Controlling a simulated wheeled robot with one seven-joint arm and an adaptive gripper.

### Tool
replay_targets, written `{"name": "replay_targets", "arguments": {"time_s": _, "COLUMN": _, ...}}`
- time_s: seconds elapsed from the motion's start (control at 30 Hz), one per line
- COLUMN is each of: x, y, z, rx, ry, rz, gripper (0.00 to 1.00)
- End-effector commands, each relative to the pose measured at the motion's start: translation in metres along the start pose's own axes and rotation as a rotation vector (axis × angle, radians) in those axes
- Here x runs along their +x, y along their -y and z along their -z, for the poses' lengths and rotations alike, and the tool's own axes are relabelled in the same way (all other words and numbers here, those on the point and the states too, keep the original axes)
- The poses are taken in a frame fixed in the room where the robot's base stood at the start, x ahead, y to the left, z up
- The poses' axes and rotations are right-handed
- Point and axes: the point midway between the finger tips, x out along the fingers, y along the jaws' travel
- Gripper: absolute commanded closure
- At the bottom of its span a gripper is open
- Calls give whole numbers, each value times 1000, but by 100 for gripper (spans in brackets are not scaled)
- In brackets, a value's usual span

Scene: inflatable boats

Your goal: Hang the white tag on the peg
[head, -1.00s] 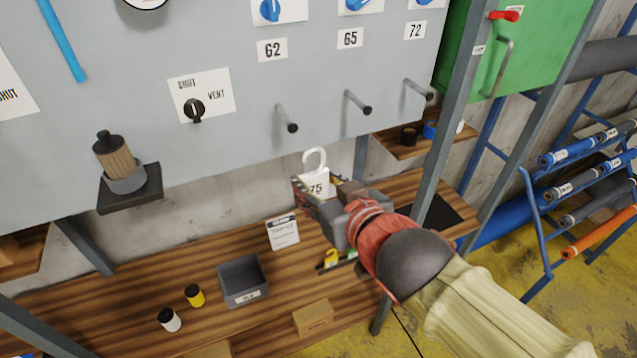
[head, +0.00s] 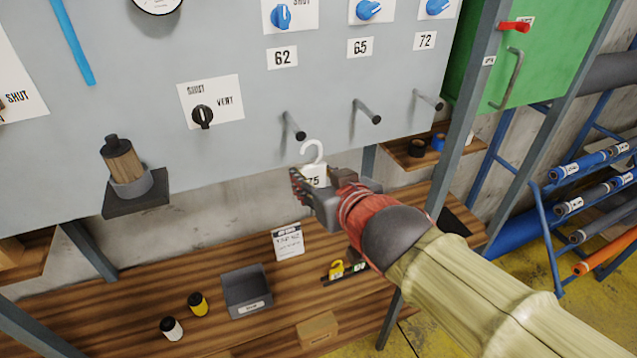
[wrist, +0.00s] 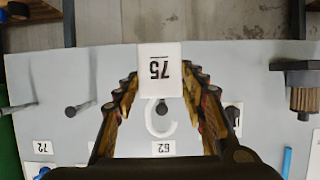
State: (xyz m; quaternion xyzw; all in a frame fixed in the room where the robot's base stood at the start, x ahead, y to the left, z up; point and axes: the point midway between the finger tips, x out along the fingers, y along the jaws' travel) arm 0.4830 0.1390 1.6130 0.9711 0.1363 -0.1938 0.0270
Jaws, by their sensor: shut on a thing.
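The white tag (head: 316,177), marked 75, is upright in my gripper (head: 306,186), with its white open hook (head: 313,151) pointing up. The peg under the 62 label (head: 294,126) is a grey rod sticking out of the panel. In the head view the hook is just below and right of this peg's tip. In the wrist view, upside down, the tag (wrist: 160,70) is between the fingers and the peg's end (wrist: 162,107) shows inside the hook's curve. I cannot tell whether the hook is around the peg or in front of it.
Two more pegs stand to the right, under 65 (head: 368,111) and 72 (head: 428,100). A black-capped wooden-handled thing (head: 124,160) sits on a bracket at left. Below, the wooden bench (head: 150,290) holds a grey bin (head: 246,291), a card (head: 288,242) and small bottles.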

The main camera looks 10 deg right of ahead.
Motion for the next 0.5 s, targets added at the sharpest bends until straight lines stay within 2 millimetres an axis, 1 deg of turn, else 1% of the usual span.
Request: {"name": "replay_targets", "arguments": {"time_s": 0.5, "x": 26, "y": 0, "z": 11, "rx": 0, "ry": -2, "rz": 0, "gripper": 78}}
